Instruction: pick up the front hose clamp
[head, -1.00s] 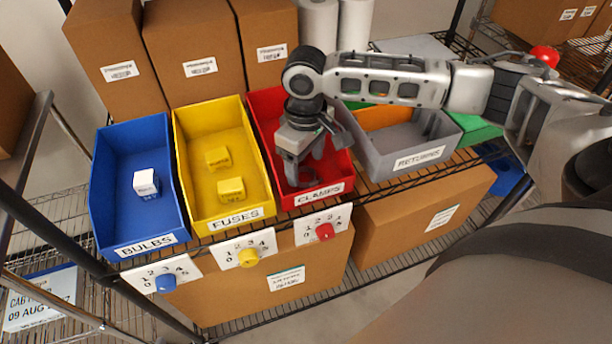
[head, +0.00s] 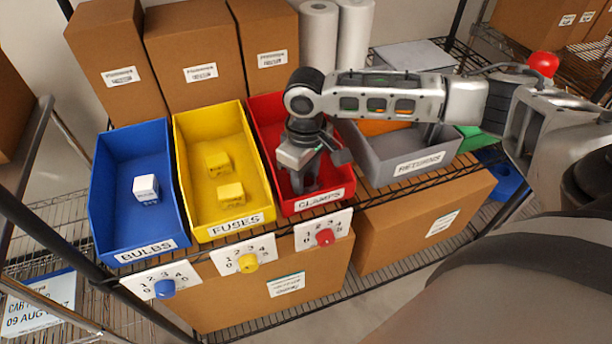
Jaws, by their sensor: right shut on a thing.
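The red bin (head: 262,118), labelled CLAMPS, stands on the shelf to the right of the yellow bin. My right gripper (head: 304,186) reaches down into the front part of this bin. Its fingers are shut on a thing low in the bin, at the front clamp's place. The front hose clamp itself is hidden by the gripper, so its shape does not show. The rear of the red bin is partly covered by my right wrist. My left gripper is not in view.
A yellow FUSES bin (head: 188,140) with two small boxes and a blue BULBS bin (head: 105,205) with one white box stand to the left. A grey RETURNS bin (head: 440,163) stands right beside the red bin. Dials (head: 325,237) hang on the shelf front. Cardboard boxes stand behind.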

